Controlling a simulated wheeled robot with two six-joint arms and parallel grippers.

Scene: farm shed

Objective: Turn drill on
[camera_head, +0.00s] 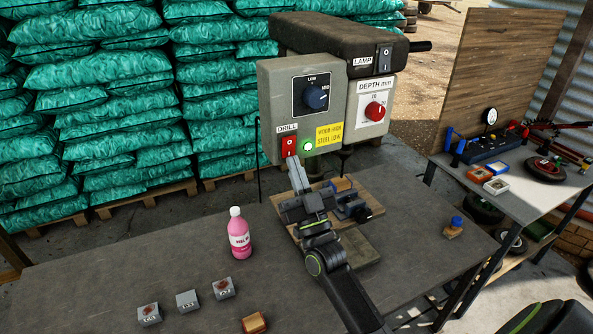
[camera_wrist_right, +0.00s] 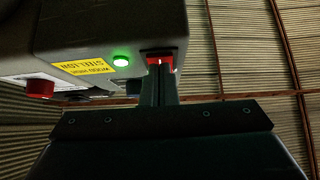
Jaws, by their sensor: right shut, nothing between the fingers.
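The drill press (camera_head: 265,95) stands on the workbench, with a grey control box facing me. Its red DRILL rocker switch (camera_head: 289,146) is at the lower left of the box. A green light (camera_head: 308,146) glows beside the switch. My right gripper (camera_head: 291,160) is shut and empty, its fingertips at the lower part of the switch. In the right wrist view the fingertips (camera_wrist_right: 161,68) overlap the red switch (camera_wrist_right: 154,57) and the green light (camera_wrist_right: 121,60) is lit. I cannot tell whether they touch. My left gripper is not in view.
A pink bottle (camera_head: 239,238) and several grey blocks (camera_head: 187,300) stand on the bench (camera_head: 90,270) at left. A wooden board with a vise (camera_head: 349,203) lies under the drill. A second table (camera_head: 560,190) with tools is at right.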

